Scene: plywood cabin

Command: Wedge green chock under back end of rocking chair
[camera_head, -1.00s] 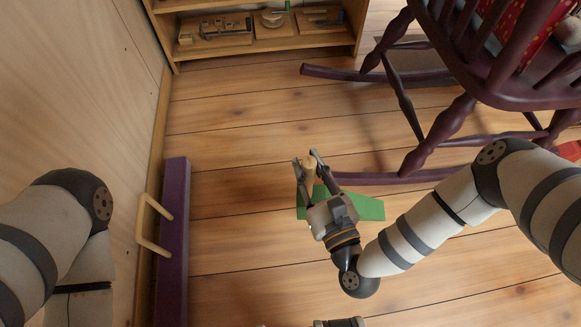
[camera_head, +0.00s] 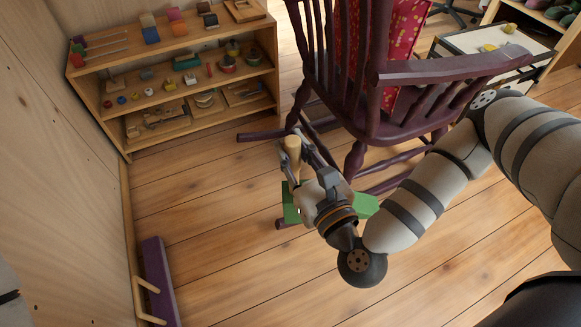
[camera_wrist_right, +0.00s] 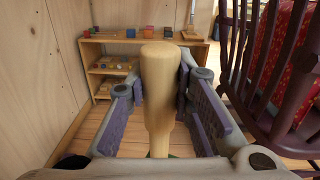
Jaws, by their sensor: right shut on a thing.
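The green chock (camera_head: 365,206) has an upright pale wooden handle (camera_head: 292,152). My right gripper (camera_head: 297,150) is shut on this handle, which also fills the middle of the right wrist view (camera_wrist_right: 158,95). The purple rocking chair (camera_head: 372,110) stands just beyond the gripper. The near rocker's tip (camera_head: 283,223) shows just below the chock's left part, and the far rocker's tip (camera_head: 255,136) is up and left. The gripper and chock hide part of the near rocker. I cannot tell whether chock and rocker touch. My left gripper is out of view.
A wooden shelf (camera_head: 185,62) with toys and small blocks stands at the back left against the plywood wall. A purple block with a pale handle (camera_head: 159,283) is at the lower left. The plank floor (camera_head: 215,215) between is clear. A low table (camera_head: 480,42) stands behind the chair.

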